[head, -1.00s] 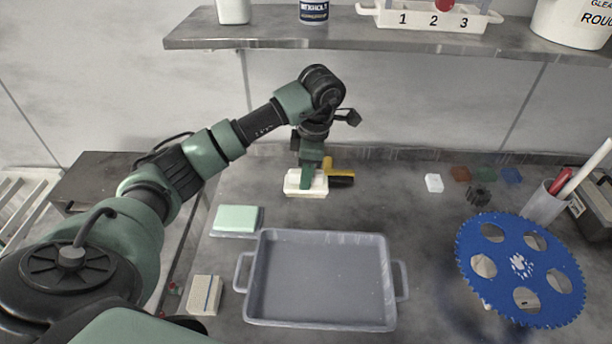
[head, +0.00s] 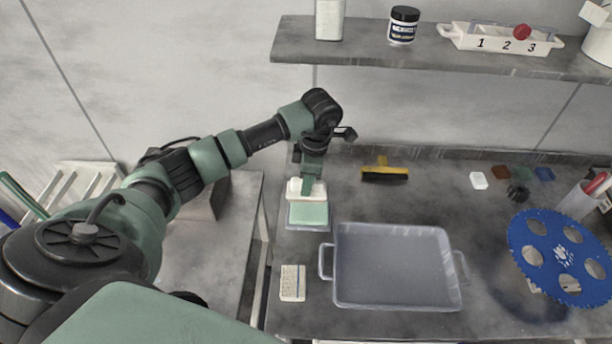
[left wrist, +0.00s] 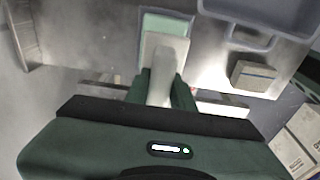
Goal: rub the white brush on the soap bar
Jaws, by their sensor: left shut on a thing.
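My left gripper (head: 309,184) is shut on the white brush (head: 293,189) and points down. The brush is a pale block with a handle between the fingers; it also shows in the left wrist view (left wrist: 160,48). The soap bar (head: 308,215) is a light green block on a grey dish at the left side of the bench. It shows beyond the brush in the left wrist view (left wrist: 167,23). The brush is at the back edge of the soap and overlaps it in view; I cannot tell whether they touch. My right gripper is not in view.
A yellow-and-black brush (head: 384,173) lies to the right. A grey tray (head: 395,265) fills the front middle, with a small cream block (head: 292,283) left of it. A blue toothed disc (head: 560,256) stands at right. A shelf (head: 430,58) runs above the bench.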

